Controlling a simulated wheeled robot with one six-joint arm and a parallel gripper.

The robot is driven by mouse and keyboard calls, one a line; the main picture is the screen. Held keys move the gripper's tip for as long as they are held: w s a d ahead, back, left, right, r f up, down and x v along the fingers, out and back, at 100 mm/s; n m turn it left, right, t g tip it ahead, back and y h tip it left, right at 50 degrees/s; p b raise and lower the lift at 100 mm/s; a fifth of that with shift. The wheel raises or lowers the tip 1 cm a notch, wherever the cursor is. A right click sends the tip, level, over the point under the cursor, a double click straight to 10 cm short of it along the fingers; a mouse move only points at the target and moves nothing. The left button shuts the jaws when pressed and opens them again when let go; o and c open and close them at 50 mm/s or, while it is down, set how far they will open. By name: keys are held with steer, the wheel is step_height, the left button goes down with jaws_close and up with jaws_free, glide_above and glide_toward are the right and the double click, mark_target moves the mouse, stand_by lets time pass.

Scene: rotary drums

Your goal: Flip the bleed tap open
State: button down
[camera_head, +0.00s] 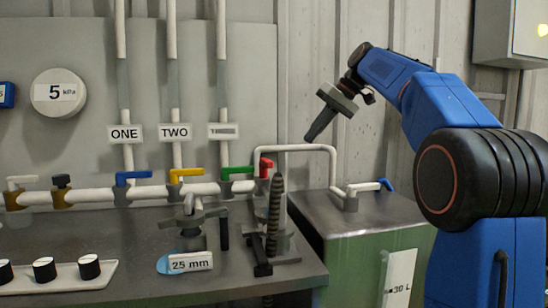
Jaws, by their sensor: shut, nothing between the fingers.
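No tap has a readable "bleed" label, so I cannot tell which one is the bleed tap. Along the white pipe (90,195) sit a pale-handled tap (22,180) at the far left, a black-knobbed fitting (62,182), and taps with blue (132,177), yellow (185,172), green (237,171) and red (265,167) handles. Another tap with a blue-tipped lever (386,184) is on the green drum or tank. My gripper (309,137) is shut and empty, pointing down-left above the bent white pipe (300,148), apart from every tap.
A threaded upright rod (274,210) and a clamp-like fitting (190,222) stand on the dark bench (120,245). Black knobs (44,268) sit front left. The green tank (350,262) is right of the bench.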

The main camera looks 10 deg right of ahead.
mark_target(272, 164)
steer(key=w+a+f, duration=0.3)
steer(key=a+f, duration=0.4)
steer(key=a, duration=0.2)
steer(key=shift+w+f, duration=0.15)
steer(key=shift+f, duration=0.15)
steer(key=shift+a, duration=0.15)
steer(key=shift+s+a, duration=0.35)
steer(key=shift+a, duration=0.45)
